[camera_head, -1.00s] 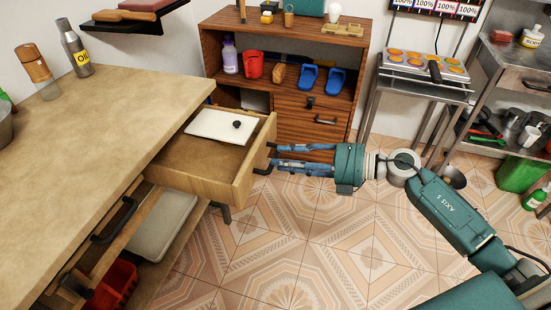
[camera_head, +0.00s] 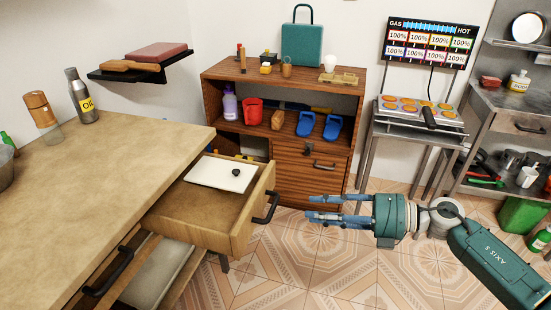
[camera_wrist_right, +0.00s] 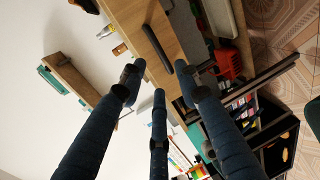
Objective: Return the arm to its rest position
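My right arm (camera_head: 490,258) comes in from the lower right, teal and grey. Its gripper (camera_head: 310,207) points left over the tiled floor, with its blue fingers apart and nothing between them. The fingertips are a short way right of the black handle (camera_head: 267,208) of the pulled-out wooden drawer (camera_head: 205,228), with a gap between. In the right wrist view the three fingers (camera_wrist_right: 159,78) are spread and empty, and the handle (camera_wrist_right: 157,48) shows beyond them. My left gripper is not in view.
The open drawer holds a white board (camera_head: 215,178) with a small dark knob. A wooden cabinet (camera_head: 310,165) stands behind the gripper, and a metal stand with a griddle (camera_head: 415,118) is at the right. The tiled floor (camera_head: 300,265) in front is clear.

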